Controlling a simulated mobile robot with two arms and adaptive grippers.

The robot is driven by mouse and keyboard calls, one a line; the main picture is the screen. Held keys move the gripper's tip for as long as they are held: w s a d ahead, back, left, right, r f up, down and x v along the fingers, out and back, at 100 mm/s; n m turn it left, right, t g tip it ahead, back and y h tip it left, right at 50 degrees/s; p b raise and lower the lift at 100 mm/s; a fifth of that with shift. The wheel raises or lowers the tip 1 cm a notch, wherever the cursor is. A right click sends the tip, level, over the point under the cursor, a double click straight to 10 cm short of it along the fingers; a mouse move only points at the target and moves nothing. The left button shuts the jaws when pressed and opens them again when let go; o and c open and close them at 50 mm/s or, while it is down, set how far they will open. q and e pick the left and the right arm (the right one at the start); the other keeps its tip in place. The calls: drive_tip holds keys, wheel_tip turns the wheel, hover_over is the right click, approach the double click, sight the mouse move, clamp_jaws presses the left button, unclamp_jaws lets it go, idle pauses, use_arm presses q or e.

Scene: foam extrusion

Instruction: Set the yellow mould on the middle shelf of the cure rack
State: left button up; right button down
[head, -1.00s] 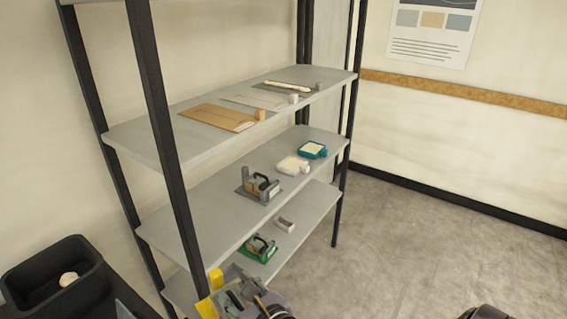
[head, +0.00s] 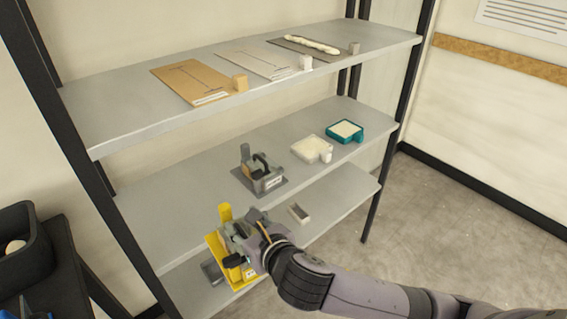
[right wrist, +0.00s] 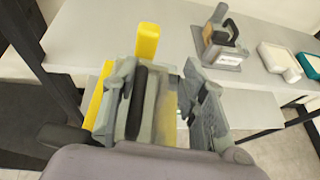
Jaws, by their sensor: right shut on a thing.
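The yellow mould (head: 225,213) is held by my right gripper (head: 252,240), in front of the rack's front edge in the head view. The mould's yellow post also shows in the right wrist view (right wrist: 147,42), where the fingers (right wrist: 165,85) are closed around its dark handle. The middle shelf (head: 150,215) of the cure rack lies just behind it. The mould looks apart from the shelf, but its exact height and gap are hard to tell. The mould's underside is hidden.
On the middle shelf stand a grey mould (head: 262,176), a white tray (head: 311,148) and a teal tray (head: 345,130). The shelf's left part is bare. The upper shelf (head: 110,110) holds flat boards. A black rack post (head: 75,150) and a black bin (head: 28,255) are at left.

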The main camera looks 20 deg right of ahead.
sight(225, 229)
drive_tip(key=shift+n+y, duration=0.5)
drive_tip(key=a, duration=0.1)
drive_tip(key=w+a+b, duration=0.1)
drive_tip(key=w+a+f+b, duration=0.1)
drive_tip(key=a, duration=0.1)
drive_tip(key=shift+w+a, duration=0.1)
drive_tip(key=shift+w+a+b, duration=0.25)
drive_tip(key=shift+b, duration=0.1)
drive_tip(key=shift+w+a, duration=0.1)
drive_tip(key=shift+w, duration=0.1)
drive_tip(key=shift+w+a+r+p+x, duration=0.2)
drive_tip(key=shift+r+x, duration=0.3)
drive_tip(key=shift+x, duration=2.45)
drive_tip(key=shift+w+a+r+p+x, duration=0.15)
drive_tip(key=shift+r+p+x, duration=0.3)
drive_tip(key=shift+x, duration=2.45)
drive_tip(key=shift+w+r+p+x, duration=0.15)
drive_tip(key=shift+r+x, duration=0.4)
drive_tip(key=shift+x, duration=2.4)
use_arm(q)
drive_tip(key=shift+s+a+f, duration=0.1)
drive_tip(key=shift+a+f, duration=0.1)
drive_tip(key=shift+f, duration=0.4)
drive_tip(key=shift+s+a+f, duration=0.1)
drive_tip(key=shift+a+f, duration=0.1)
drive_tip(key=shift+f, duration=0.35)
use_arm(e)
drive_tip(key=c, duration=1)
unclamp_jaws()
drive_tip(key=shift+f, duration=0.1)
